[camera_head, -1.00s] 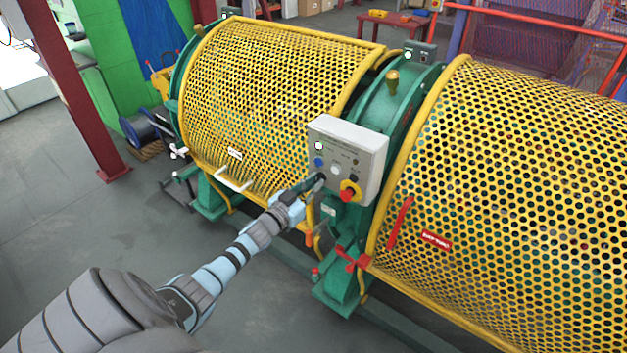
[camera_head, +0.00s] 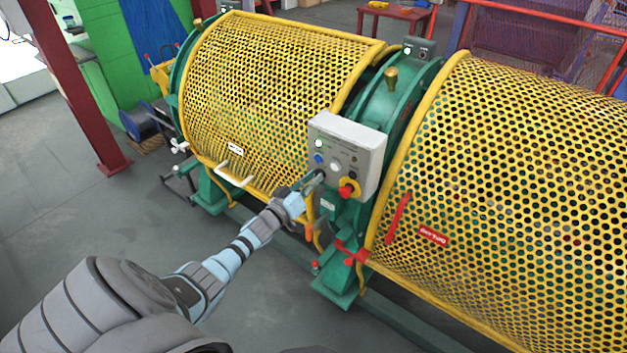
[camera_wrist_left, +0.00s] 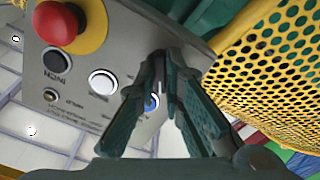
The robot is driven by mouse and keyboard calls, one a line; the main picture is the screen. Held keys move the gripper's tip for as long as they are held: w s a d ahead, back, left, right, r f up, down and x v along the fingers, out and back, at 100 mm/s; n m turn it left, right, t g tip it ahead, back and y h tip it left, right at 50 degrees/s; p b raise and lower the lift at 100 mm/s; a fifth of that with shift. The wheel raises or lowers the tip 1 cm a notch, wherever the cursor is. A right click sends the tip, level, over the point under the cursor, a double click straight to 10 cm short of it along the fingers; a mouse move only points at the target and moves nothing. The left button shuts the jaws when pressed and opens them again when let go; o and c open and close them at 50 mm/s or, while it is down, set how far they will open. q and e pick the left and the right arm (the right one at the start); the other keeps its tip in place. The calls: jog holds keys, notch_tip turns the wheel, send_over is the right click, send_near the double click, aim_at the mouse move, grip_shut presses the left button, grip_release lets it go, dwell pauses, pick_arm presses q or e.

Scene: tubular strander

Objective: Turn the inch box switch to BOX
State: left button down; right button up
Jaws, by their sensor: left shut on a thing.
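The grey control box (camera_head: 371,150) is on the green frame between two yellow perforated guards. Its lower left corner holds the inch box switch, mostly hidden by my left gripper (camera_head: 317,179). In the left wrist view, my left gripper (camera_wrist_left: 160,62) has its fingertips close together against the panel face (camera_wrist_left: 125,40), shut on the switch. The switch's pointing direction cannot be made out. A label reading INCH (camera_wrist_left: 57,60) shows to the left of the fingers. My right gripper is not in view.
A red emergency stop (camera_head: 347,190) on a yellow plate is right of the gripper. A white button (camera_wrist_left: 103,82) and a blue button (camera_wrist_left: 150,103) are close to the fingers. Yellow guards (camera_head: 270,90) flank the box. Open floor (camera_head: 90,220) lies at left.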

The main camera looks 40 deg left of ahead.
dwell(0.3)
pick_arm(q)
jog(key=c, duration=1.7)
grip_release()
jog(key=s, duration=1.2)
jog(key=shift+d, duration=0.1)
